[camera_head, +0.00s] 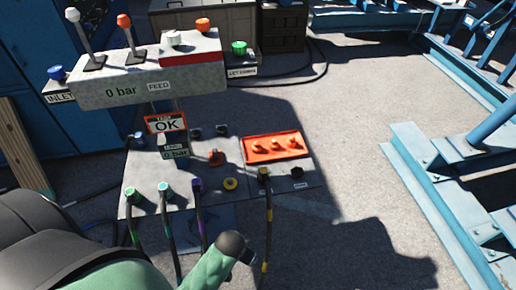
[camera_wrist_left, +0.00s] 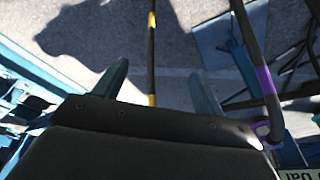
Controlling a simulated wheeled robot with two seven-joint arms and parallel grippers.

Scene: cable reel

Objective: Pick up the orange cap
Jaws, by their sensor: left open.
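Several small orange caps (camera_head: 273,146) stand in a row in that tray. I cannot tell which one the task means. My left arm reaches in from the lower left in the head view, with its dark end low, in front of the panel and beside a yellow-banded cable. My left gripper (camera_wrist_left: 158,70) shows in the left wrist view with its fingers apart and nothing held. No orange cap shows there. My right gripper is out of view.
Several banded cables (camera_head: 198,215) hang from the panel's front edge. A console (camera_head: 150,82) with levers and buttons stands behind it. Yellow (camera_head: 230,184) and black (camera_head: 297,171) fittings sit near the tray. Blue steel frames (camera_head: 440,190) stand right; concrete floor between is open.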

